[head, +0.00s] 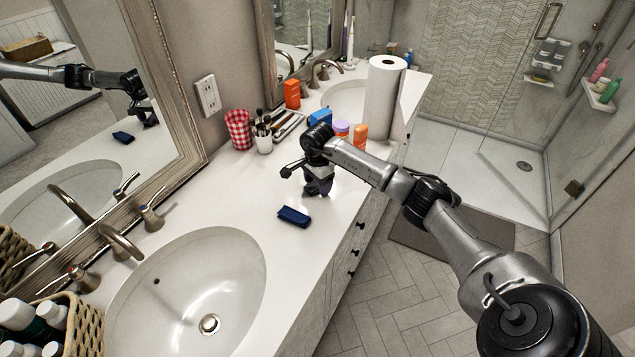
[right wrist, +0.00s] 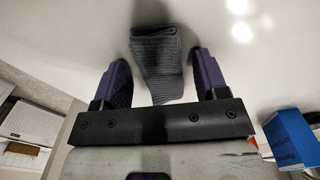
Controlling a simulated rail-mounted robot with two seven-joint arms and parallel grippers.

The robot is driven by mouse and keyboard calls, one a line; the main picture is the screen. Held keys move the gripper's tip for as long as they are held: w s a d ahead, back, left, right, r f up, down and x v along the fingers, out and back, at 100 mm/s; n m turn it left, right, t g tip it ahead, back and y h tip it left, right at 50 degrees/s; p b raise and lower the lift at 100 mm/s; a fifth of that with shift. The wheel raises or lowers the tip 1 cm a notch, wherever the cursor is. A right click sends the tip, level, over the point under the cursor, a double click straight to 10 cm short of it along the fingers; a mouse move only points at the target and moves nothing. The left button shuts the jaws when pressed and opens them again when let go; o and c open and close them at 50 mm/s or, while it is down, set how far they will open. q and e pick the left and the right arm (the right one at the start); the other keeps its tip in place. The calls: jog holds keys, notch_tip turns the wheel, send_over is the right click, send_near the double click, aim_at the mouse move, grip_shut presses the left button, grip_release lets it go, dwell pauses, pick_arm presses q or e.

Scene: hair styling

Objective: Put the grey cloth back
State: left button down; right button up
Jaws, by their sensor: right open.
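The folded cloth (head: 294,215) lies on the white counter between the near sink and my right gripper. It looks dark navy in the head view and ribbed grey in the right wrist view (right wrist: 158,58). My right gripper (head: 318,184) is over the counter, just beyond the cloth and apart from it in the head view. Its fingers are spread and empty. In the right wrist view the cloth appears in the gap between the two purple fingertips, lying on the counter. My left gripper is not in view.
Behind my gripper stand a blue box (head: 320,117), a paper towel roll (head: 381,98), an orange bottle (head: 361,132) and a cup of brushes (head: 263,142). A red checked cup (head: 238,130) is by the wall. The near sink (head: 190,285) is at front left. Counter around the cloth is clear.

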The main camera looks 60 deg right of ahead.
jog(key=shift+r+b, duration=0.3)
jog(key=shift+r, duration=0.05)
notch_tip(320, 180, up, 11)
jog(key=b, duration=0.3)
jog(key=shift+r, duration=0.2)
dwell(0.3)
